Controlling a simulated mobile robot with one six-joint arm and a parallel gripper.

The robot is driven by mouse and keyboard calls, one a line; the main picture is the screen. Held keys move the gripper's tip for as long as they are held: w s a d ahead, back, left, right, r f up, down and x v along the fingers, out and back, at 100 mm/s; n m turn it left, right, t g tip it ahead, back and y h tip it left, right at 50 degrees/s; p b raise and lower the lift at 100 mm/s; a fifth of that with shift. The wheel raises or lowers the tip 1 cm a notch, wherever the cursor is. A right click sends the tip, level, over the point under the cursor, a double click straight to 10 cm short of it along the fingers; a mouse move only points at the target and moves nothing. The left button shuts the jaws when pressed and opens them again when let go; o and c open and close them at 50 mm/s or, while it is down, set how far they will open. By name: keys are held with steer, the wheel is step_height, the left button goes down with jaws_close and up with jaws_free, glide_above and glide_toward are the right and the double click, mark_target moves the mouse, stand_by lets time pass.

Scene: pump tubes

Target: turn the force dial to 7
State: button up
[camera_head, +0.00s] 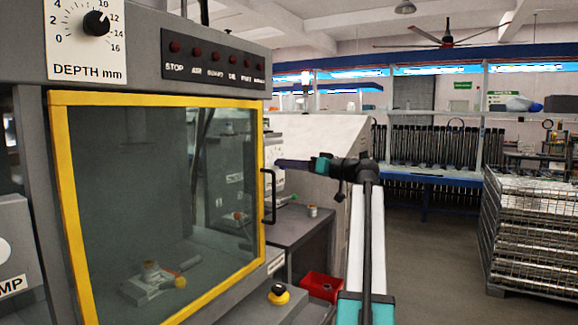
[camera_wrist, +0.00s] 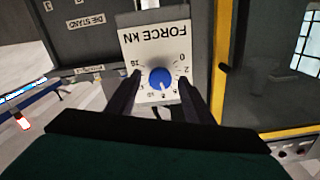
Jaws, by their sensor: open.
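The force dial is a blue round knob (camera_wrist: 161,79) on a white plate (camera_wrist: 155,42) marked FORCE kN, upside down in the wrist view. The 0 and 2 marks show to the knob's right and the 16 to its left. Several other numbers are too small or hidden, and I cannot read the setting. My gripper (camera_wrist: 160,76) is open, with one dark finger on each side of the knob; whether either finger touches it I cannot tell. In the head view my gripper (camera_head: 281,163) reaches left toward the machine, and the knob is not clearly visible there.
A yellow-framed glass door (camera_head: 256,180) with a black handle (camera_head: 270,196) stands close left of my gripper in the head view. A depth dial (camera_head: 96,23) sits above it. A red bin (camera_head: 321,287) lies below. A wire crate (camera_head: 530,235) stands right, with clear floor before it.

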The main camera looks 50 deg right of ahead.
steer(key=v, duration=1.3)
steer(key=shift+p, duration=0.3)
steer(key=shift+s, duration=0.1)
